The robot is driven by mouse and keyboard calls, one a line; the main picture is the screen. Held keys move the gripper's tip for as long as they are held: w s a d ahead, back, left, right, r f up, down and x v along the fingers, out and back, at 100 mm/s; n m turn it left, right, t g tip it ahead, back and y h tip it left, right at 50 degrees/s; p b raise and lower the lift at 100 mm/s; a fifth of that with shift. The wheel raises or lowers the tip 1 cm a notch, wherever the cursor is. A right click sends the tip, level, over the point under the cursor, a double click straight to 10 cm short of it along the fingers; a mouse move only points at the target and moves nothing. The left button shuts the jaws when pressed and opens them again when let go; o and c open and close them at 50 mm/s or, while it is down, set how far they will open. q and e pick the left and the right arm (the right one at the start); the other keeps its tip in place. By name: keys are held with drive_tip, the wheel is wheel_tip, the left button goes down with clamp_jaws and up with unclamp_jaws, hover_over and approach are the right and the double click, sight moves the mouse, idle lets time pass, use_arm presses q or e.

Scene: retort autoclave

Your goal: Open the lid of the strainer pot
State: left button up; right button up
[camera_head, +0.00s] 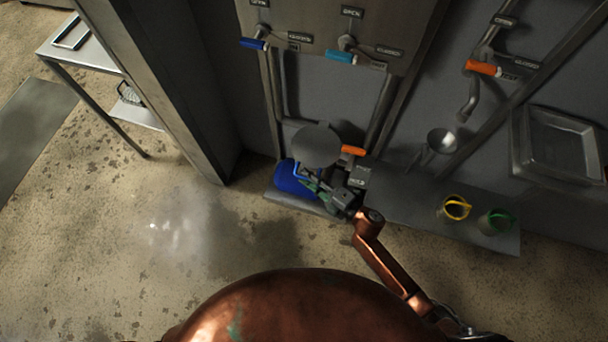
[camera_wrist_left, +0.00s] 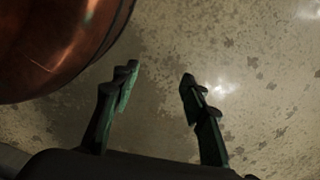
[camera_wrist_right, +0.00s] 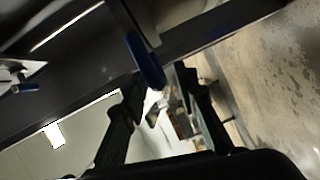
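The strainer pot (camera_head: 290,180) shows as a blue round body on the low shelf by the wall in the head view. A grey disc (camera_head: 316,146), which looks like its lid, is above and behind the body; I cannot tell how it is joined. My right gripper (camera_head: 312,185) is at the pot's right side, partly covering it. In the right wrist view its fingers (camera_wrist_right: 160,80) are apart, with a blue bar (camera_wrist_right: 147,62) close to the fingertips; contact is unclear. My left gripper (camera_wrist_left: 158,80) is open and empty above the floor.
Yellow (camera_head: 456,208) and green (camera_head: 497,222) ring-shaped items stand on the shelf (camera_head: 400,208) to the right. Valve handles in blue (camera_head: 253,44), light blue (camera_head: 341,57) and orange (camera_head: 482,68) are on the wall.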

drive_tip(key=shift+w+a, duration=0.3)
drive_tip(key=shift+a, duration=0.15)
clamp_jaws()
drive_tip(key=shift+f, duration=0.1)
idle(0.4)
